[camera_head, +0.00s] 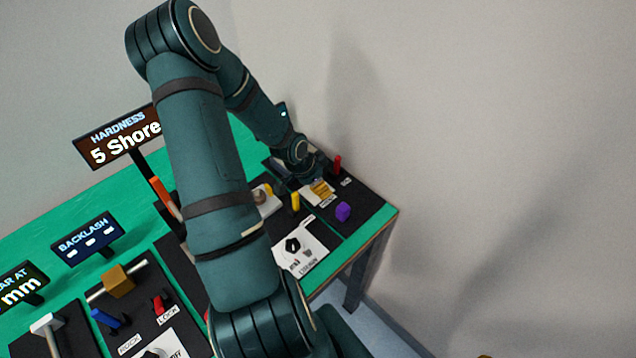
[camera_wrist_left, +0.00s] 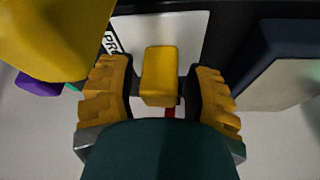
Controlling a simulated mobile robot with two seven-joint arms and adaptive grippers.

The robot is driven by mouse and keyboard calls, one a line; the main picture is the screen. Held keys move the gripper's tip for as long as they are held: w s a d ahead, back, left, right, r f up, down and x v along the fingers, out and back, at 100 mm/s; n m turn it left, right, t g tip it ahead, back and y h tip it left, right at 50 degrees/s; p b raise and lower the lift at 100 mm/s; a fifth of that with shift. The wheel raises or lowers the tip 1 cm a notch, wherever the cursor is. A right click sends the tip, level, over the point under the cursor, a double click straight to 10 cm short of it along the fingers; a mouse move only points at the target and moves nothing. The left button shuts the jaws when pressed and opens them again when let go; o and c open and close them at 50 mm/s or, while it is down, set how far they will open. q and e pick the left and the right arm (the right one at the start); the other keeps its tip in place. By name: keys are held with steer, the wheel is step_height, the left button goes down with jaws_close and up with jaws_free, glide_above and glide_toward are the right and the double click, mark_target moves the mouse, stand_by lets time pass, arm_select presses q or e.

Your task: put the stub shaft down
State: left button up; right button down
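No part I can surely call the stub shaft shows in either view. My left gripper (camera_head: 320,188) is low over the far right station of the bench, yellow fingers downward. In the left wrist view its ribbed yellow fingers (camera_wrist_left: 163,92) are spread on either side of a small yellow block (camera_wrist_left: 160,72). Narrow gaps seem to show beside the block, over a white plate (camera_wrist_left: 185,28). What lies under the block is mostly hidden. A purple block (camera_head: 343,211) is near the gripper; it also shows in the left wrist view (camera_wrist_left: 38,86). My right gripper is out of view.
A red peg (camera_head: 337,165) stands just beyond the gripper, and a yellow peg (camera_head: 295,201) nearer. A dark-topped pale block (camera_wrist_left: 280,65) is close to the right finger. The hardness sign (camera_head: 125,138) reads 5 Shore. The bench's right edge is close. My arm hides the bench middle.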

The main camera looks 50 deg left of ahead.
arm_select(q)
steer(key=p+v, duration=0.7)
steer(key=v, duration=0.5)
steer(key=shift+r, duration=0.15)
steer(key=w+d+f+n+h, duration=0.15)
steer(key=w+d, duration=0.25)
steer(key=d, duration=0.6)
steer(key=w+d+f+n+h, duration=0.1)
steer(key=w+d+f+h, duration=0.2)
steer(key=d, duration=0.6)
steer(key=s+d+f+g, duration=0.1)
steer(key=d+f, duration=0.1)
steer(key=d, duration=0.7)
steer(key=s+d+f+n+g+y, duration=0.1)
steer(key=s+d+f, duration=0.1)
steer(key=d, duration=0.7)
steer(key=shift+d, duration=0.2)
